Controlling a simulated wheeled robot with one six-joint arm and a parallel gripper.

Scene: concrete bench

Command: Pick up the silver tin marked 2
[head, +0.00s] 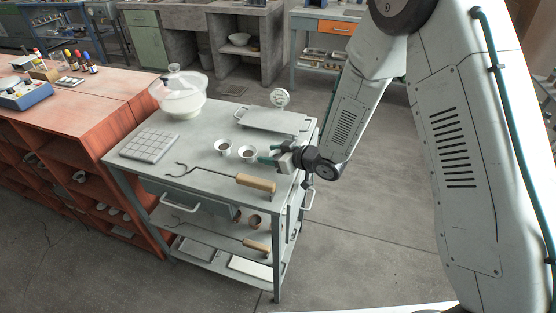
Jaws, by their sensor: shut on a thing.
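Two small round pale tins with dark brown insides stand close together near the middle of the grey cart top. They are the left tin (223,148) and the right tin (248,154). No number is readable on either, so I cannot tell which is marked 2. My gripper (265,158) reaches in from the right, low over the cart top, with its teal fingertips at the right tin's right side. It is shut on the right tin. The fingers cover part of that side, and I cannot tell whether the tin is off the surface.
On the grey cart (200,172), a hooked tool with a wooden handle (256,183) lies in front of the tins. A gridded tile (150,144) is left, a clear lidded bowl (182,98) back left, and a flat tray (275,121) behind. A red bench (120,98) stands left.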

